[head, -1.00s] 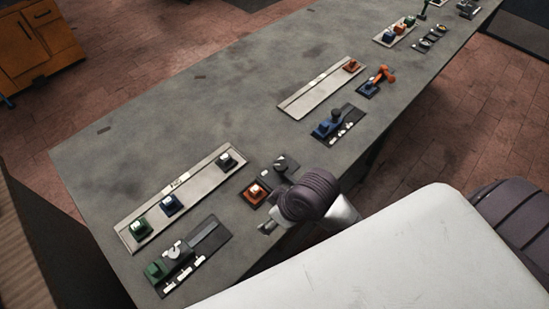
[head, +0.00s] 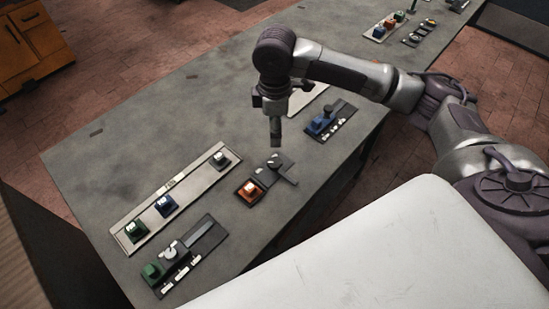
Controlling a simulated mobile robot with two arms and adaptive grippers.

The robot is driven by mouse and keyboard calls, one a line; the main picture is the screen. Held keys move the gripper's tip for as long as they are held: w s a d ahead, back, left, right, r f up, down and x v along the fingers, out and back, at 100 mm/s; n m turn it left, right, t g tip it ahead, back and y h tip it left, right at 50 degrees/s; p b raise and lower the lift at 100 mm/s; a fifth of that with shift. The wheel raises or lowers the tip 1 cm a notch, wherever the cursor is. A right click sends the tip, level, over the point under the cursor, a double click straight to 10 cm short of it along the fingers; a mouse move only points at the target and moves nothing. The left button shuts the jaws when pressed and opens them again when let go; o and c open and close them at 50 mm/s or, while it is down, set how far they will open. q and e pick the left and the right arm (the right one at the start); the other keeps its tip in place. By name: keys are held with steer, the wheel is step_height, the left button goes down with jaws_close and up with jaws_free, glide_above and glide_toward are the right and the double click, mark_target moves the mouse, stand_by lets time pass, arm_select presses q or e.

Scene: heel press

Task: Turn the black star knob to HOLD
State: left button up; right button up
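A small dark knob (head: 274,161) sits at the back of a dark panel near the middle of the table; its star shape and any HOLD mark are too small to make out. A dark bar (head: 288,177) lies on the same panel, beside an orange block (head: 250,190). My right gripper (head: 276,142) points down just behind the knob in the picture, with its fingers seen as one narrow dark shape. I cannot tell its finger gap or whether it touches anything. My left gripper is not in view.
A long pale tray (head: 180,201) holds several coloured blocks on the left. A panel with a green block (head: 151,271) is at the front left. A blue-block panel (head: 326,121) stands right of my gripper. The grey table (head: 130,160) behind is largely clear.

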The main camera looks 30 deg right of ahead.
mark_target(275, 162)
step_height(275, 162, down, 14)
steer(key=shift+r+p, duration=0.15)
steer(key=shift+p, duration=0.4)
jaws_close()
